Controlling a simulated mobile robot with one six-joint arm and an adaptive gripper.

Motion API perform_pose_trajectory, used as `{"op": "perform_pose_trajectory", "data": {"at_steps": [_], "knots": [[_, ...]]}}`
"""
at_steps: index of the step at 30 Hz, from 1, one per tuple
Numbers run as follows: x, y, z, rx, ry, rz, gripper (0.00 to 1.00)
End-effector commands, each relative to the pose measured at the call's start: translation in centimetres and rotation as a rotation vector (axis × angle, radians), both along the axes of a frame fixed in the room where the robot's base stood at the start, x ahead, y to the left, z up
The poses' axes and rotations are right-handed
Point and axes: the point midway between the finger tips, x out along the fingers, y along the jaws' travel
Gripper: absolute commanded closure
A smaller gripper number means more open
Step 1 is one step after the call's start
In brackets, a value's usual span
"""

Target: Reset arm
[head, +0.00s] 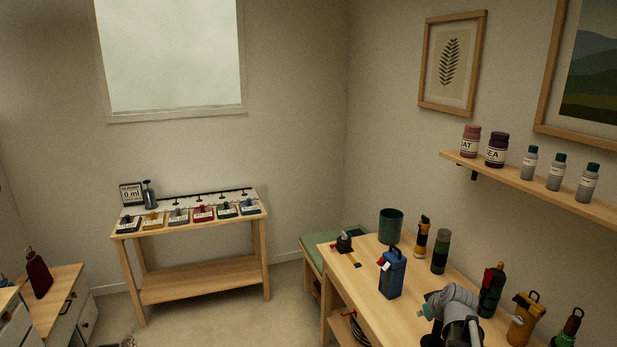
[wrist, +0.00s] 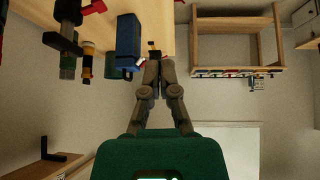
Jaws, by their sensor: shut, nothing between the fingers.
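My gripper (wrist: 158,67) shows in the wrist view with its two grey fingers together, shut and empty. Its green body (wrist: 150,157) fills the bottom middle of that view. In the wrist view, which is upside down, the fingertips appear just right of a blue box-shaped bottle (wrist: 129,42); I cannot tell the gap in depth. In the head view my grey arm (head: 457,308) is folded over the right-hand wooden table (head: 348,285). The fingertips cannot be made out there.
The table holds the blue bottle (head: 391,274), a dark green cup (head: 391,226), a yellow-and-black bottle (head: 422,236) and several other bottles. A wall shelf (head: 530,183) with jars is above. A bench with several small boxes (head: 190,285) stands at the back left. Open floor lies between.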

Motion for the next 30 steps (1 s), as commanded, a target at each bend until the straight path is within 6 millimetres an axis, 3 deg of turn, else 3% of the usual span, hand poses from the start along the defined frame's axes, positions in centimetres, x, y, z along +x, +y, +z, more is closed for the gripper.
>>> {"op": "perform_pose_trajectory", "data": {"at_steps": [6, 15, 22, 30], "knots": [[-3.6, 6.7, -1.8, 0.044, 0.200, -0.016, 1.00], [-9.7, 13.5, -3.5, 0.026, 0.480, -0.116, 1.00], [-13.5, 16.3, -3.9, -0.025, 0.618, -0.213, 1.00], [-14.7, 17.0, -3.9, -0.048, 0.662, -0.254, 1.00]]}}
